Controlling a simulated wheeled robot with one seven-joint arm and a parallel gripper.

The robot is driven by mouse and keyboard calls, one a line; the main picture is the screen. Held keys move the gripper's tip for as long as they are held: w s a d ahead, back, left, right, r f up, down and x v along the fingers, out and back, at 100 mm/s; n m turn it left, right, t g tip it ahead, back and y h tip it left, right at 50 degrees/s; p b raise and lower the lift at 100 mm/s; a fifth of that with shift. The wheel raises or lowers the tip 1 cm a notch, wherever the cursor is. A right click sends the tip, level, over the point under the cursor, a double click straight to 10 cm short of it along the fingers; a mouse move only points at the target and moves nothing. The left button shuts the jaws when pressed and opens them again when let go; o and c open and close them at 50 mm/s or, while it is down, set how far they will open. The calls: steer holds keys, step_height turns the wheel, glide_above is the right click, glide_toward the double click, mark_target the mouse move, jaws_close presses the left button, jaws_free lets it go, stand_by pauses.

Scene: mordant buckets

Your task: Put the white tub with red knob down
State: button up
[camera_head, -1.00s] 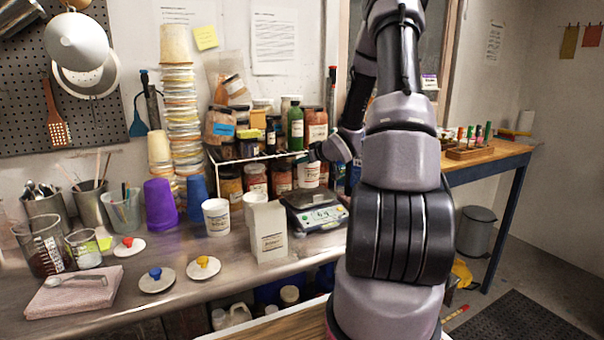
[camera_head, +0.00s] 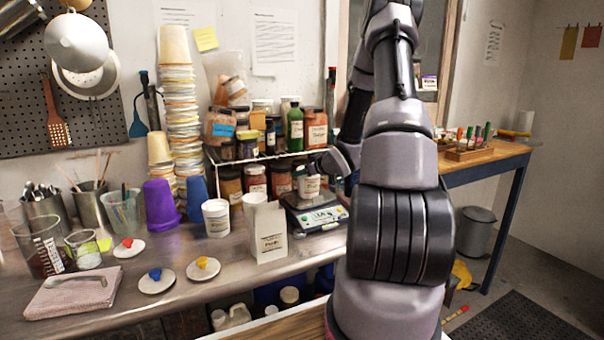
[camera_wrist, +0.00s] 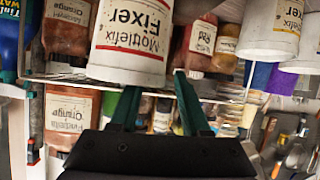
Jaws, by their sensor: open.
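A white tub (camera_head: 310,187) with a red-lined label stands on the digital scale (camera_head: 318,214) in the head view. In the wrist view the picture is upside down, and the white tub (camera_wrist: 130,38) reads "Mottlefix Fixer". My gripper (camera_wrist: 157,88) is open, with its two green fingertips at the tub's edge nearest the camera. I cannot tell whether they touch it. No knob shows on this tub. A white lid with a red knob (camera_head: 128,245) lies on the bench at left. In the head view my arm hides most of my gripper.
A white box (camera_head: 268,232) stands just left of the scale, with another white tub (camera_head: 217,217) beyond it. A wire shelf (camera_head: 260,159) of jars stands close behind the scale. Lids with a blue knob (camera_head: 155,275) and a yellow knob (camera_head: 203,264) lie on the bench front.

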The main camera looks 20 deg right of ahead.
steer(key=shift+r, duration=0.15)
steer(key=v, duration=1.1)
steer(key=s+a+r+m+g+h, duration=0.2)
steer(key=s+a+r+m+h, duration=0.15)
steer(key=r, duration=0.45)
steer(key=s+a+r+m+g+h, duration=0.1)
steer(key=s+a+r+m+h, duration=0.1)
steer(key=s+r, duration=0.45)
steer(key=s+a+r+m+g+y, duration=0.1)
steer(key=s+a+r+y, duration=0.1)
steer(key=s+a, duration=0.5)
steer(key=s+a+r+m+g+y, duration=0.1)
steer(key=s+a+r+y, duration=0.2)
steer(key=s+a+r, duration=0.2)
steer(key=s+a, duration=0.2)
steer(key=s, duration=0.1)
steer(key=shift+s+r+g, duration=0.2)
steer(key=shift+s+g, duration=0.1)
steer(key=shift+s, duration=0.1)
